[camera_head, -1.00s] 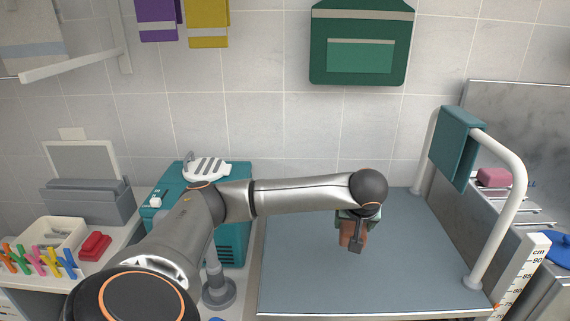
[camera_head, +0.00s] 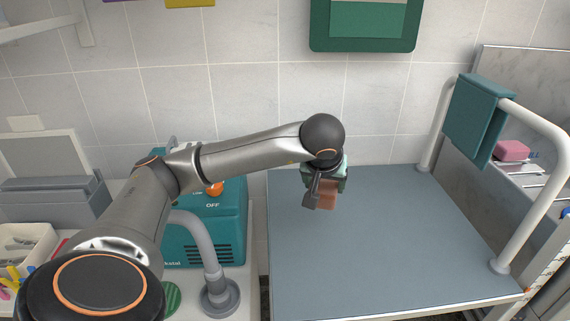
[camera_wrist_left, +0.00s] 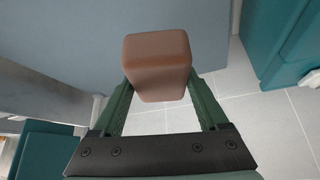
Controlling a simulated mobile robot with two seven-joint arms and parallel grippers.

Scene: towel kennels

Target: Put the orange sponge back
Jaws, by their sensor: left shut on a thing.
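The orange sponge (camera_head: 328,196) looks brownish-orange and block-shaped. My left gripper (camera_head: 325,186) is shut on it and holds it over the back left part of the grey-blue table top (camera_head: 390,250). In the left wrist view the sponge (camera_wrist_left: 157,62) sits between the two green fingers of my left gripper (camera_wrist_left: 160,95), its body sticking out past the tips. I cannot tell the height of the sponge above the table from these views. My right gripper is not in view.
A teal machine (camera_head: 222,225) marked OFF, with an orange knob, stands left of the table. A grey pipe (camera_head: 205,245) rises in front of it. A white rail (camera_head: 535,200) with a teal towel (camera_head: 477,118) borders the right side. A pink block (camera_head: 511,150) lies beyond it.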

